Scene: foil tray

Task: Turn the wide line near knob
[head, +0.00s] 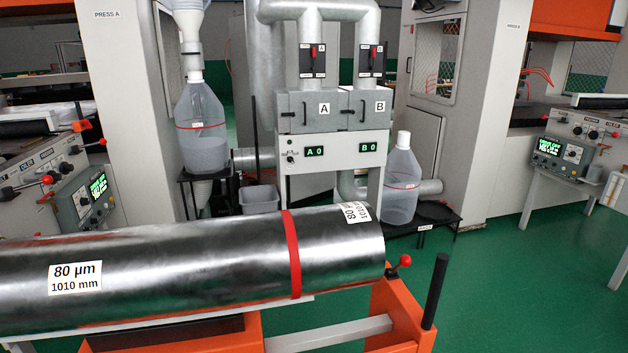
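A left control console (82,196) with a green-lit screen, small dark knobs and a red-ball lever stands at the left edge. A similar right console (556,148) stands at the right, also with a green-lit screen and small knobs. The printing by the knobs is too small to tell which one is the wide line near knob. Neither of my grippers is in view.
A large foil roll (180,270) marked 80 µm, 1010 mm lies across the front on an orange cart (400,310). A grey unit (330,152) with displays A 0 and B 0 stands behind, between two plastic jugs. Green floor (540,290) is clear at the right.

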